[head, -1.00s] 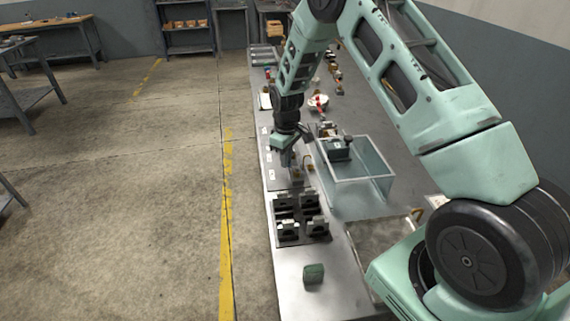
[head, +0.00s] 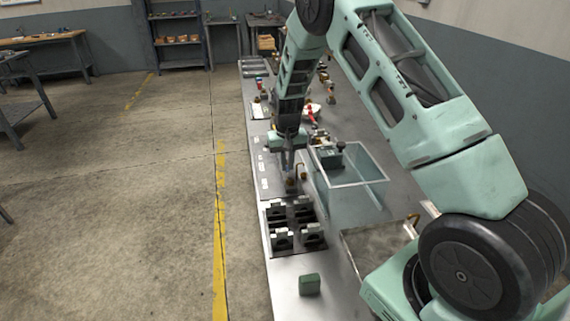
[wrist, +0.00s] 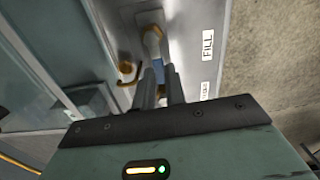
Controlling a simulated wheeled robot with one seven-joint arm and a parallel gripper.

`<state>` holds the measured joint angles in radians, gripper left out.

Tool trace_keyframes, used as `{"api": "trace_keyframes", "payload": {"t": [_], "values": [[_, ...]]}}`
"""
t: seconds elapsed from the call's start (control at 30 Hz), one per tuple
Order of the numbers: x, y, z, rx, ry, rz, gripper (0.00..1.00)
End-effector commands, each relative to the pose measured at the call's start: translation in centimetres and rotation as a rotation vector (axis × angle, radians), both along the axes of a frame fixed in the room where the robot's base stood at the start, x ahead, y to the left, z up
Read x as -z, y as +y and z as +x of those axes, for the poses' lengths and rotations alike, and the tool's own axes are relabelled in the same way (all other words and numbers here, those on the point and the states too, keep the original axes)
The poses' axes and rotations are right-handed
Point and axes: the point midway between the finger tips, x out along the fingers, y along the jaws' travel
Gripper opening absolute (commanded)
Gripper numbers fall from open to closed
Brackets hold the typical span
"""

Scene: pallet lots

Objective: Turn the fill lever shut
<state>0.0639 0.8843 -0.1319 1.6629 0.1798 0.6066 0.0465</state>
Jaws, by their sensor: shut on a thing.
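In the wrist view, the fill lever (wrist: 169,76) shows as a blue strip between the fingers of my gripper (wrist: 160,88). My gripper is shut on it; the fingers hide much of the lever. A grey and brass valve body (wrist: 153,38) lies just beyond the fingertips. A white FILL label (wrist: 208,45) is on the metal panel to its right. In the head view, my gripper (head: 288,168) points down at the bench beside the glass tank, and the lever is too small to make out.
The clear tank (head: 345,185) stands close on the right of my gripper. A curved brass pipe (wrist: 129,74) is left of the fingers. Floor on the left is open.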

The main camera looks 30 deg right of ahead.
Motion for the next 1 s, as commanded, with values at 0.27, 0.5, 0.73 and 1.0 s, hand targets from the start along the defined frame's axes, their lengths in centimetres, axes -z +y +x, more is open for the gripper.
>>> {"api": "trace_keyframes", "payload": {"t": [0.27, 0.5, 0.73, 1.0], "values": [[-0.08, -0.27, -0.04, 0.063, -0.002, -0.001, 0.00], [-0.09, -0.31, -0.07, 0.072, -0.002, -0.001, 0.00], [-0.09, -0.33, -0.06, 0.072, -0.002, -0.001, 0.21], [-0.04, -0.33, -0.11, 0.070, -0.001, -0.001, 0.34]]}}
